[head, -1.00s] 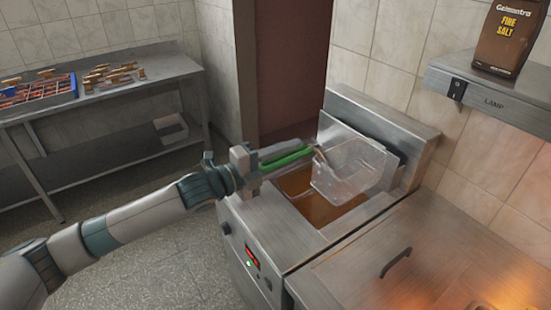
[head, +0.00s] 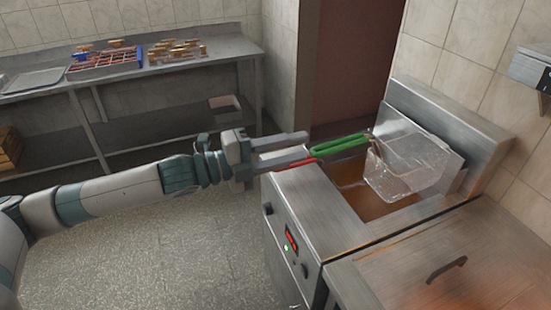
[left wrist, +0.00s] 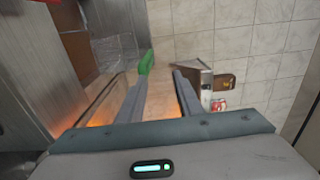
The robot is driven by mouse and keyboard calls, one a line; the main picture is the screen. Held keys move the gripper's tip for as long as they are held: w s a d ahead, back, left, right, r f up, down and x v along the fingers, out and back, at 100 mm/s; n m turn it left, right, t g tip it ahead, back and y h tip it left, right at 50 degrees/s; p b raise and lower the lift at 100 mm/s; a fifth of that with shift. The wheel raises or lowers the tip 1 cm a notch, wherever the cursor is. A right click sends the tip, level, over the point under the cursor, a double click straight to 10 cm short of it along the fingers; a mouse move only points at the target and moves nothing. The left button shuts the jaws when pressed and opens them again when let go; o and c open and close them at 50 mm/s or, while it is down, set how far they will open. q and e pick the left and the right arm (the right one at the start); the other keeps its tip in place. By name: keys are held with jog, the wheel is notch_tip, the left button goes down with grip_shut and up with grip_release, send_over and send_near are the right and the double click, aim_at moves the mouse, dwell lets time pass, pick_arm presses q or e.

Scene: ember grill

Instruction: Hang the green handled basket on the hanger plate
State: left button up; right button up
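The green handled basket (head: 402,165), a clear-looking mesh basket, hangs tilted above the fryer's oil, against the hanger plate (head: 452,168) at the back. I cannot tell whether it is hooked on. Its green handle (head: 343,144) points left, toward my left gripper (head: 308,144). My left gripper is open, its fingertips just off the handle's end. In the left wrist view the green handle (left wrist: 147,62) shows just beyond the parted fingers. My right gripper is not in view.
A red handle (head: 297,164) lies below the green one, over the fryer's edge. The fryer (head: 330,215) holds brown oil. A lid with a dark handle (head: 446,269) is at front right. A steel table (head: 218,48) with skewers and trays stands at back left.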

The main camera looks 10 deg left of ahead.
pick_arm(q)
jog(key=shift+b+v, duration=0.5)
jog(key=shift+v, duration=1.5)
jog(key=shift+d, duration=0.1)
